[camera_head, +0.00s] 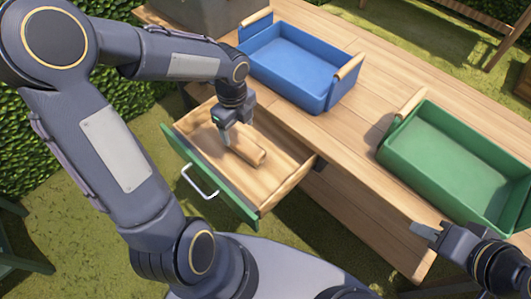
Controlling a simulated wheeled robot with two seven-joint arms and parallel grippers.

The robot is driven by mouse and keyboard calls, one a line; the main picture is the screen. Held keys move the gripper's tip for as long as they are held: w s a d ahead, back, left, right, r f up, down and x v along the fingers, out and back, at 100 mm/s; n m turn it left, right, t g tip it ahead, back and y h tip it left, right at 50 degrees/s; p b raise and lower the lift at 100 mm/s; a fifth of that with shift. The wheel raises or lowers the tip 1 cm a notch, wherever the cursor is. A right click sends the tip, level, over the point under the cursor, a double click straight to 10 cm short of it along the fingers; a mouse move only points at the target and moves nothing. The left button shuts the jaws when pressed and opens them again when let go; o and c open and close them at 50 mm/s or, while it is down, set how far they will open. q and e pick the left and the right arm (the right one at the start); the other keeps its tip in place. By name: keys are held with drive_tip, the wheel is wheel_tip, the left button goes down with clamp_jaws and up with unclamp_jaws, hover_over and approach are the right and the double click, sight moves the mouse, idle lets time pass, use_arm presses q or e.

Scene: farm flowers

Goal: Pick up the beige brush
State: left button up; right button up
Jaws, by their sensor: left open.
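A beige brush (248,151) with a wooden, rounded body lies in the open drawer (284,164) of the wooden table. My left gripper (228,138) is open and reaches down into the drawer at the brush's far-left end. One finger shows beside the brush; whether it touches the brush cannot be told. Part of the brush is hidden behind the gripper. My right gripper (420,230) is at the lower right, near the table's front edge and below the green bin, apart from the brush. Its finger gap is not clear.
A blue bin (345,86) with wooden handles stands on the wooden table (340,122), beyond the drawer. A green bin (440,195) stands to its right. The drawer has a green front with a metal handle (196,183). A grey box (205,12) is at the back left.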

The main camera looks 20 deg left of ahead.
sight(243, 141)
use_arm(q)
drive_tip(key=shift+w+d+f, duration=0.1)
drive_tip(key=shift+w+f, duration=0.1)
drive_tip(key=shift+f, duration=0.4)
drive_tip(key=shift+f+b, duration=0.45)
drive_tip(key=shift+f, duration=0.45)
drive_tip(key=f+b, duration=0.2)
drive_tip(key=f, duration=0.1)
drive_tip(key=f+b, duration=0.1)
drive_tip(key=f, duration=0.1)
drive_tip(key=shift+w+d+f, duration=0.15)
drive_tip(key=shift+w, duration=0.15)
drive_tip(key=c, duration=1.1)
